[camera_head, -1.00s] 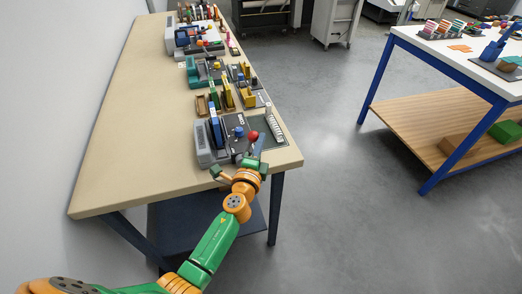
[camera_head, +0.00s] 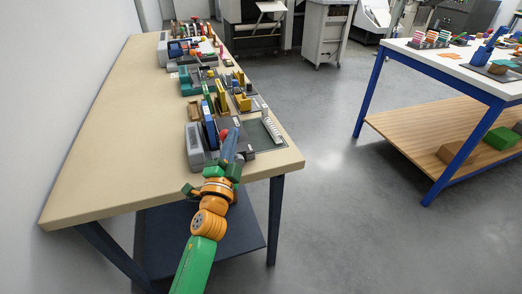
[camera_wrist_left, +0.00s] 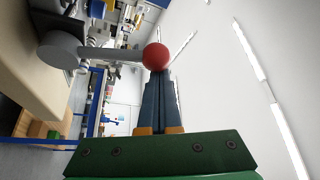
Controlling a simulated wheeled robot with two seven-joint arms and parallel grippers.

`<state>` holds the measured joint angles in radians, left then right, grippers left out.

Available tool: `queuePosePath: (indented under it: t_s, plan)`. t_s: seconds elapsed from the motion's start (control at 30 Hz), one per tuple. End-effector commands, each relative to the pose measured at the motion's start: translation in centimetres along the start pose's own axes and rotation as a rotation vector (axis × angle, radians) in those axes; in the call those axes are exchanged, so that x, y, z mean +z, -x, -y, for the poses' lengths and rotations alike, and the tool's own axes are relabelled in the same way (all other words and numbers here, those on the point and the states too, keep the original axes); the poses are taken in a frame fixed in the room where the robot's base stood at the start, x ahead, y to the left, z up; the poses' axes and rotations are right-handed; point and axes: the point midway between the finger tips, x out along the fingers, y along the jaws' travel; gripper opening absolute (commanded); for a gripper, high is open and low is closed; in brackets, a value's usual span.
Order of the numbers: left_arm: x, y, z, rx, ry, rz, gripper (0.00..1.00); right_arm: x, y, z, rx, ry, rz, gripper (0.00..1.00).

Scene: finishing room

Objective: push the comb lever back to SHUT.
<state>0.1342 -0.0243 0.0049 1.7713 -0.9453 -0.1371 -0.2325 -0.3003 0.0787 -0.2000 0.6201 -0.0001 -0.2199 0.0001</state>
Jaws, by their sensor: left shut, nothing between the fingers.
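The comb lever shows in the left wrist view as a grey rod (camera_wrist_left: 120,54) with a red ball (camera_wrist_left: 156,57) at its end and a round grey hub (camera_wrist_left: 60,47) at the other. In the head view the red ball (camera_head: 224,134) is beside the blue plate of the grey machine (camera_head: 196,146) at the bench's near end. My left gripper (camera_head: 233,135) is shut and empty, its fingers close against the ball. In the left wrist view the fingertips (camera_wrist_left: 158,80) lie just below the ball; contact is unclear. The SHUT marking is not readable, and my right gripper is out of view.
A white comb strip (camera_head: 271,130) lies on a dark mat right of the machine. More small machines and blocks (camera_head: 222,97) stand behind along the beige bench (camera_head: 110,140). The bench's left half is clear. A blue-framed table (camera_head: 445,62) stands apart at the right.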

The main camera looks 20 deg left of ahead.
Motion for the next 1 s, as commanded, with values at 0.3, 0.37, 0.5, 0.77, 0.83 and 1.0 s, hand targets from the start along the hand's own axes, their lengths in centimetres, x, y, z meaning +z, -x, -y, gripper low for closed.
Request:
queuePosePath:
  t_s: [0.3,0.37,0.5,0.77,0.83,1.0]
  plan:
    - [1.3,0.8,0.2,-0.068,0.116,0.0,0.0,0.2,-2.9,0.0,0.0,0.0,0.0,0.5]
    - [1.4,0.8,0.3,-0.075,0.128,0.0,0.0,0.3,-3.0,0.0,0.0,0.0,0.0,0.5]
    - [1.5,0.9,0.5,-0.085,0.144,0.0,0.0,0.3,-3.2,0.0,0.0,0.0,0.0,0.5]
    - [1.5,0.9,0.6,-0.088,0.149,0.0,0.0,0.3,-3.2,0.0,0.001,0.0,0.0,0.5]
    - [1.5,0.9,0.6,-0.087,0.149,0.0,0.0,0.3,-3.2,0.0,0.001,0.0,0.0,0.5]
    - [1.5,0.9,0.7,-0.087,0.148,0.0,0.0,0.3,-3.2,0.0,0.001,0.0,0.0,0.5]
